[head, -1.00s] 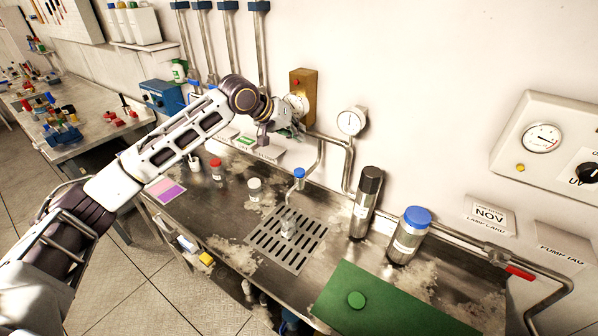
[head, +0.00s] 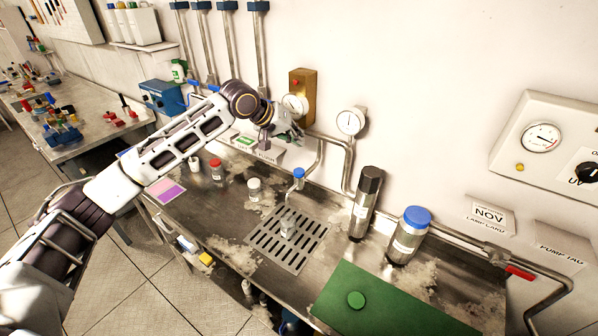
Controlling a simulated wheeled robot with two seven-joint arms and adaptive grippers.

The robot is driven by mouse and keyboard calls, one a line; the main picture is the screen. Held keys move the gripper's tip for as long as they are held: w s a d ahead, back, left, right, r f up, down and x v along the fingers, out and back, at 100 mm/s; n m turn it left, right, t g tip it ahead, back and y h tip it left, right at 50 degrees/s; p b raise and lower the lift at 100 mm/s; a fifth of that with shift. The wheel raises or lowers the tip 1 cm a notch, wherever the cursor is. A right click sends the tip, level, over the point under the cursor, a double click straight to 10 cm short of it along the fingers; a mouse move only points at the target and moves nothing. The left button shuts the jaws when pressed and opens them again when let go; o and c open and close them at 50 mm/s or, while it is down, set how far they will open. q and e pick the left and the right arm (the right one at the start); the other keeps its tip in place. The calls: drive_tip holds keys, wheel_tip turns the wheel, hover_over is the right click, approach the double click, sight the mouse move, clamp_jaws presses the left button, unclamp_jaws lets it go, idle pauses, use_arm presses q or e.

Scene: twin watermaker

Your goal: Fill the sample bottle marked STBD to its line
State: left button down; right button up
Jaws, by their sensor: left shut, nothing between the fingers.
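My left gripper (head: 291,130) is shut and empty, at the pipework by the wall, above and behind the spout. It hides part of the fitting there. My right gripper is out of view.
A dark cylinder (head: 364,205) and a blue-lidded jar (head: 409,236) stand right of the grate. A white-capped jar (head: 254,190) and a red-capped bottle (head: 216,170) stand left. A gauge (head: 351,121) and a red-handled valve (head: 521,272) are on the pipes.

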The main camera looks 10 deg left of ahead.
sight(297, 169)
use_arm(q)
drive_tip(key=shift+f+b, duration=1.55)
drive_tip(key=shift+f, duration=0.35)
drive_tip(key=shift+f+b, duration=0.65)
drive_tip(key=shift+b, duration=0.2)
drive_tip(key=shift+f, duration=1.35)
drive_tip(key=shift+f+p, duration=0.3)
drive_tip(key=shift+f, duration=0.05)
